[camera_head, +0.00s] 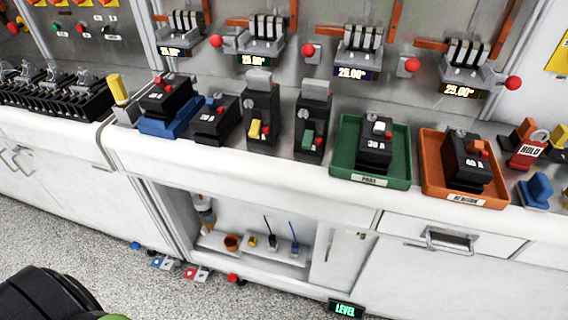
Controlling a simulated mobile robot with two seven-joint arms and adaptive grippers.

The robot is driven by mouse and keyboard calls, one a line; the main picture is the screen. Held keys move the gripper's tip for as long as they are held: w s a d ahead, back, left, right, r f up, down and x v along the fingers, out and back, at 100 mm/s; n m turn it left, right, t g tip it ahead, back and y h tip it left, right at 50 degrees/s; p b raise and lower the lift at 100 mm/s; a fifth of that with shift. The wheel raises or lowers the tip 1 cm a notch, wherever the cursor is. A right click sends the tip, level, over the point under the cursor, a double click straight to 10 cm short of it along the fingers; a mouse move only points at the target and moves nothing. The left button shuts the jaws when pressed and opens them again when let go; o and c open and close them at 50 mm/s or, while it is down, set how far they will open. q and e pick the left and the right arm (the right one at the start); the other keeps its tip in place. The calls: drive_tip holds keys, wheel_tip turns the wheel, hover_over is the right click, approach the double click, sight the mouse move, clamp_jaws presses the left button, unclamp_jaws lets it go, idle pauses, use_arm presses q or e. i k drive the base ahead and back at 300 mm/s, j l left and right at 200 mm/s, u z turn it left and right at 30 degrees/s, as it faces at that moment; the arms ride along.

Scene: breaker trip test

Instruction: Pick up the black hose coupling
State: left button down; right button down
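I cannot make out a thing that is clearly the black hose coupling. In the open bay under the counter, a small dark item with a thin dark stem (272,242) and a small dark item with a blue stem (295,248) stand on a pale shelf (245,252). They are too small to tell what they are. A dark rounded part at the bottom left corner looks like a piece of my own arm. No gripper fingers show in the view.
The counter (250,174) carries several black breakers, a blue tray (160,127), a green tray (343,160) and an orange tray (431,182). Tags and red and blue pieces lie on the floor (60,218) near the bay.

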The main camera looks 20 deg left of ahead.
sight(272, 241)
drive_tip(key=u, duration=0.85)
